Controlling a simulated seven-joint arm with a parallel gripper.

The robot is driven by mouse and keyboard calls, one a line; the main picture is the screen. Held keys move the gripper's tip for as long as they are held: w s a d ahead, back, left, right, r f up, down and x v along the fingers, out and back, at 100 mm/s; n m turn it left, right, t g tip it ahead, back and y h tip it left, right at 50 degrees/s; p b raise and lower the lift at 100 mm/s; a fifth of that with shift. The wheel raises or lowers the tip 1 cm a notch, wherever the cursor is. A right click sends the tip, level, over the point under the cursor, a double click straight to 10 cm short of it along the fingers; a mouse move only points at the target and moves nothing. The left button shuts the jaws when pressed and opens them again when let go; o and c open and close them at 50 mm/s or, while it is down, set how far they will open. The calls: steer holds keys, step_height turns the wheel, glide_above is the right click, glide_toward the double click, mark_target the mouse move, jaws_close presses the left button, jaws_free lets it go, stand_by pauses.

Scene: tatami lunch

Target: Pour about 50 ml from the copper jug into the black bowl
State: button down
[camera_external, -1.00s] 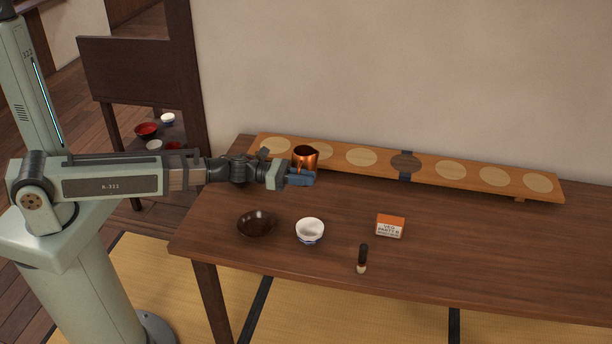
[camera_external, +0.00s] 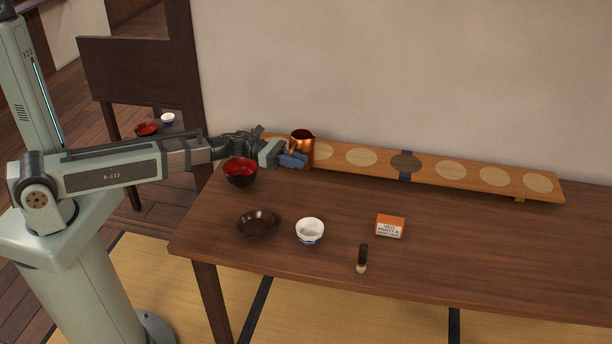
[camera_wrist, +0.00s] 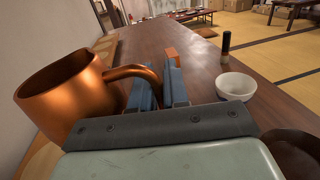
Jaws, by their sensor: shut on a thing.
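The copper jug (camera_external: 301,149) is upright above the left part of the long wooden board. In the wrist view the jug (camera_wrist: 66,97) is on the left, with its handle towards my fingers. My gripper (camera_external: 294,160) is shut on the handle, and its blue fingers (camera_wrist: 158,90) show there. A bowl with a black outside and red inside (camera_external: 240,178) stands left of my gripper, near the table's left edge. A dark brown, shallower bowl (camera_external: 258,225) stands nearer the front. I cannot see the liquid in the jug.
A white bowl with a blue base (camera_external: 310,232), an orange and white box (camera_external: 390,226) and a small dark-topped bottle (camera_external: 362,258) stand on the table (camera_external: 480,255). The long board (camera_external: 440,169) with pale round spots runs along the wall. The right side of the table is clear.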

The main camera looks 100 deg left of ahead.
steer(key=s+a+f+m+g+h, duration=0.1)
steer(key=s+a+m+g+h, duration=0.1)
steer(key=s, duration=0.8)
steer(key=s+a+f+m+g+h, duration=0.2)
steer(key=s+a+m+h, duration=0.2)
steer(key=s, duration=0.7)
steer(key=shift+a+f+m+h, duration=0.35)
steer(key=shift+a+h, duration=1.05)
steer(key=shift+a, duration=0.95)
steer(key=shift+d+g, duration=0.1)
steer(key=shift+g, duration=0.2)
